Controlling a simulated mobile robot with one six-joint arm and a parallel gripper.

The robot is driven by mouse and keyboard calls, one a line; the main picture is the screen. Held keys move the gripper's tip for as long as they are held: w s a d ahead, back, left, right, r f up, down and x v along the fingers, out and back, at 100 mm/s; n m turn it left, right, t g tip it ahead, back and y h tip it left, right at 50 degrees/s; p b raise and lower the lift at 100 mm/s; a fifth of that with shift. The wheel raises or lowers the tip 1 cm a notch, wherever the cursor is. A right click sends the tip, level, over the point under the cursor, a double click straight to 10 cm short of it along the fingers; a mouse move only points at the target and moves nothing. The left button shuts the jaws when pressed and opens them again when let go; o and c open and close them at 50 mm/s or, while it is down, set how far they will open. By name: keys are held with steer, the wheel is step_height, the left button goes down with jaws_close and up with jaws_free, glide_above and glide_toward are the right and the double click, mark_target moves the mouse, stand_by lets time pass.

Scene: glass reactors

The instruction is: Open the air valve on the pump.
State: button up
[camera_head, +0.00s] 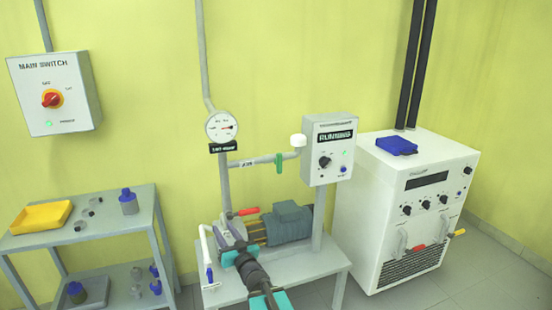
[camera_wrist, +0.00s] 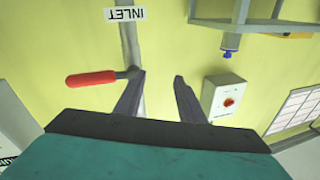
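The green valve handle (camera_head: 279,163) sits on a horizontal grey pipe with a small label, apparently AIR, left of the control box. The handle stands upright, crosswise to the pipe. A red-handled valve (camera_head: 243,212) is lower, by the pump (camera_head: 286,222); in the wrist view its red handle (camera_wrist: 90,79) lies at the left, below an upside-down INLET label (camera_wrist: 125,14). My gripper (camera_wrist: 160,76) is open, with nothing between its fingers. Its left fingertip appears near the red handle's pivot; contact cannot be told. The green handle is not in the wrist view.
The control box (camera_head: 329,150) reads RUNNING, with a gauge (camera_head: 222,127) to its left. A white chiller-like cabinet (camera_head: 410,200) stands at the right. A grey shelf (camera_head: 120,228) with a yellow tray (camera_head: 40,217) is at the left. The main switch box (camera_head: 55,93) hangs above it.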

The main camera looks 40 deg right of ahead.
steer(key=s+d+r+t+h, duration=0.1)
steer(key=s+d+r+t, duration=0.15)
steer(key=d+r, duration=0.65)
steer(key=h+b, duration=0.1)
steer(key=h, duration=0.3)
glide_toward(279, 163)
steer(key=r, duration=0.1)
steer(key=shift+w+d+r+m, duration=0.2)
steer(key=shift+w+d+m, duration=0.1)
steer(key=shift+w+d, duration=0.15)
steer(key=shift+w, duration=0.1)
steer(key=shift+p+x, duration=1.1)
steer(key=shift+x, duration=5.7)
steer(key=shift+d, duration=0.1)
jaws_close()
